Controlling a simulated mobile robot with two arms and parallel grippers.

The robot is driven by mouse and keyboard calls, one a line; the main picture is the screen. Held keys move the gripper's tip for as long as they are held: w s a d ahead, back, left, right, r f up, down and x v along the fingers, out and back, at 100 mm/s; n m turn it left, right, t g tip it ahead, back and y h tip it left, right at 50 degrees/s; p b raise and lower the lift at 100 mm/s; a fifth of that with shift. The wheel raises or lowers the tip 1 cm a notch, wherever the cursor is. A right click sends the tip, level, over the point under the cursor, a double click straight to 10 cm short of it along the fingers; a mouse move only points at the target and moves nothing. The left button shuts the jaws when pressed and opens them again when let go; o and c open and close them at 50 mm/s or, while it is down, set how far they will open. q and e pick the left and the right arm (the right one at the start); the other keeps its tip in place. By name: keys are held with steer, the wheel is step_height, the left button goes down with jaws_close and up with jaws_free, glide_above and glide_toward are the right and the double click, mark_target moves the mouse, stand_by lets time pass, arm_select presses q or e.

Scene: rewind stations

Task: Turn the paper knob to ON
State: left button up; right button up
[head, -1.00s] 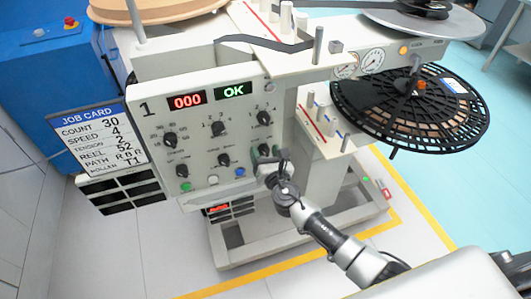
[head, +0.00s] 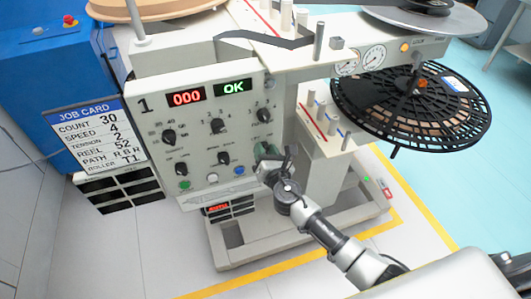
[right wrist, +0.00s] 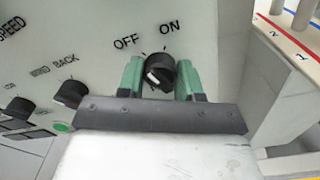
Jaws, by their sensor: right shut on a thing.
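The paper knob (right wrist: 159,71) is black and round with a white mark, under the OFF and ON labels on a white panel in the right wrist view. The white mark is on its lower left; which label it lines up with I cannot tell. My right gripper (right wrist: 161,75) has its green fingers on both sides of the knob, shut on it. In the head view my right gripper (head: 263,153) is at the lower right of the panel (head: 200,125) and hides the knob. My left gripper is not in view.
Other black knobs and coloured buttons are close by. A job card (head: 98,135) hangs at the left. A black slotted reel (head: 440,120) and a white post block (head: 325,130) are to the right.

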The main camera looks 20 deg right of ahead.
steer(key=m+b, duration=0.2)
steer(key=m, duration=0.3)
steer(key=shift+f+m, duration=0.1)
steer(key=shift+m, duration=0.2)
steer(key=shift+m+b, duration=0.75)
steer(key=shift+m, duration=1.35)
steer(key=o, duration=0.9)
steer(key=shift+s, duration=0.15)
steer(key=s, duration=1)
steer(key=shift+s+d, duration=0.25)
steer(key=shift+s, duration=0.05)
